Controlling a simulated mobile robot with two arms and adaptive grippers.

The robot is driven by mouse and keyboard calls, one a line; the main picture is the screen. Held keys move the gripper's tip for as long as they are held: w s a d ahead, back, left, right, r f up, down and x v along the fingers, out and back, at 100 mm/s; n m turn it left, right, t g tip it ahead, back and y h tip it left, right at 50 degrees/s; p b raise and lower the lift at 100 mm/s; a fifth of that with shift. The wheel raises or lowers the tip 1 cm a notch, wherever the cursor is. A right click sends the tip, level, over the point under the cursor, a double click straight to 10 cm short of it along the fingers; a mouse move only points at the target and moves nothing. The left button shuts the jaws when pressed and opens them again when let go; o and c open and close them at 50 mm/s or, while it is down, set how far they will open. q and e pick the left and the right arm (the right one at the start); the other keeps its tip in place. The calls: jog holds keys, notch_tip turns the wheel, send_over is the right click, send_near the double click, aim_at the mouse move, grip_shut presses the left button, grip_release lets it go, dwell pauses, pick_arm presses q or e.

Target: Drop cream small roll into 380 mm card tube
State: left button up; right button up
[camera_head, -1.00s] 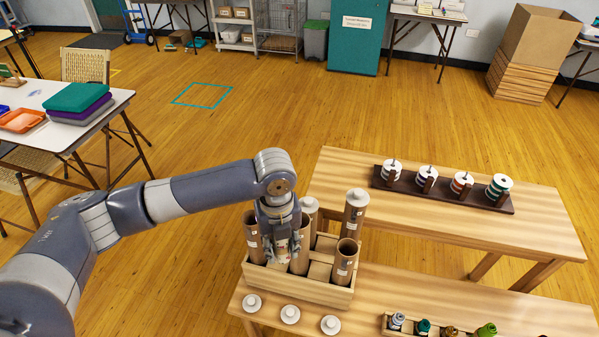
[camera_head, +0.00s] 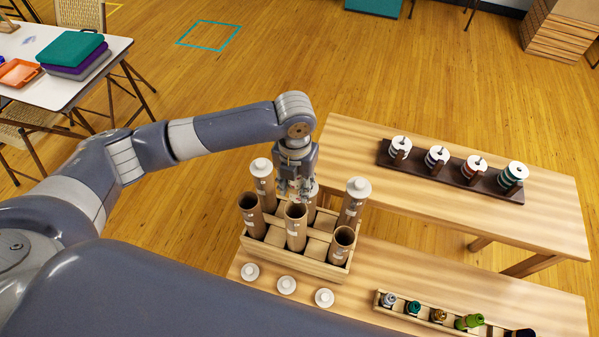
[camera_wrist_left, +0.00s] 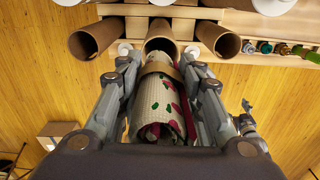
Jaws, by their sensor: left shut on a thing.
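My left gripper (camera_head: 294,192) is shut on the cream small roll (camera_wrist_left: 158,108), which has green and dark red marks and a tan band. In the head view the gripper is just above and behind the front tubes, and the roll is mostly hidden. Three open card tubes stand in front: left (camera_head: 251,217), middle (camera_head: 296,230) and right (camera_head: 341,247). In the left wrist view the roll's far end points towards the middle tube's mouth (camera_wrist_left: 160,32); I cannot tell whether they touch. Tube labels are too small to read. My right gripper is not in view.
The tubes stand in a wooden crate (camera_head: 290,262). White-capped tubes (camera_head: 354,206) stand behind the open ones. Loose white caps (camera_head: 287,285) lie in front. A dark rack (camera_head: 452,178) of spools stands at the back right; a tray of coloured bottles (camera_head: 440,320) lies front right.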

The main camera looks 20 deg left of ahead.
aim_at(295, 203)
pick_arm(q)
jog(key=shift+s+f+b, duration=0.25)
jog(key=shift+s+b, duration=0.2)
jog(key=shift+s, duration=0.2)
jog(key=shift+s+f+b, duration=0.1)
jog(key=shift+f+b, duration=0.2)
jog(key=shift+b, duration=0.1)
jog(key=f+b, duration=0.2)
jog(key=shift+w+f, duration=0.3)
jog(key=shift+w, duration=0.1)
jog(key=shift+s+f+b, duration=0.15)
jog(key=shift+f+b, duration=0.65)
jog(key=shift+f, duration=1.15)
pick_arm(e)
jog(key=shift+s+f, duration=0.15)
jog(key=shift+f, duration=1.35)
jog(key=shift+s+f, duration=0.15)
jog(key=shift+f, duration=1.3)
pick_arm(q)
jog(key=o, duration=1.1)
